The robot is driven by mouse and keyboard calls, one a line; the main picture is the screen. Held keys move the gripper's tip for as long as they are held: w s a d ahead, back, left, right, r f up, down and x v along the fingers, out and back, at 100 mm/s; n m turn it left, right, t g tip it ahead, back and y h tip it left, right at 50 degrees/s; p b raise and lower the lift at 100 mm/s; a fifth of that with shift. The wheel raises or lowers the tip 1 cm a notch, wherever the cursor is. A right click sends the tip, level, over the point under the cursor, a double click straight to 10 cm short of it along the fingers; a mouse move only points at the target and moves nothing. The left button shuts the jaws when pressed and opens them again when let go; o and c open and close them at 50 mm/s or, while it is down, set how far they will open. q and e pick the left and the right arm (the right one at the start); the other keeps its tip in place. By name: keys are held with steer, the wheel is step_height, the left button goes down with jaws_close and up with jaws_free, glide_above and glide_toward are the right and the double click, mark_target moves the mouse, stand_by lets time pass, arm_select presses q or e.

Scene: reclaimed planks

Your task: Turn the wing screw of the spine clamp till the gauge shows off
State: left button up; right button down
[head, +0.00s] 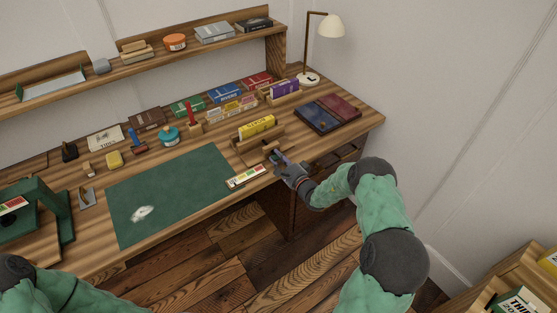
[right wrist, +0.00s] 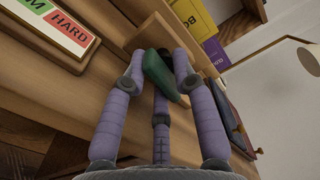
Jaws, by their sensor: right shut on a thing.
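The wooden spine clamp (head: 249,150) stands at the front edge of the desk, right of the green mat, with a yellow book (head: 257,127) upright in it. Its gauge (head: 246,176) is a pale strip with coloured fields in front of it. In the right wrist view the gauge (right wrist: 62,28) shows a red field reading HARD and part of a green one; I cannot make out a pointer. My right gripper (head: 280,160) is at the clamp's front, its fingers shut around the dark green wing screw (right wrist: 159,73). My left gripper is out of the head view.
The green mat (head: 170,190) has a pale patch on it. A green stand (head: 50,208) is at the left. Books (head: 328,112) lie flat at the right, before a lamp (head: 325,28). Small tools and upright books line the back. A shelf (head: 150,62) runs above.

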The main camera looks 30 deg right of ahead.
steer(key=n, duration=0.3)
steer(key=f+n+b, duration=0.1)
steer(key=n, duration=0.1)
steer(key=shift+s+a+f+n+b, duration=0.1)
steer(key=shift+s+a+n+b, duration=0.1)
steer(key=shift+n+b, duration=0.15)
steer(key=shift+n, duration=0.25)
steer(key=c, duration=1.2)
jaws_free()
steer(key=shift+d, duration=0.15)
steer(key=s, duration=0.7)
steer(key=s+d, duration=0.1)
steer(key=s, duration=0.3)
steer(key=shift+s+r, duration=0.3)
steer(key=shift+s, duration=0.05)
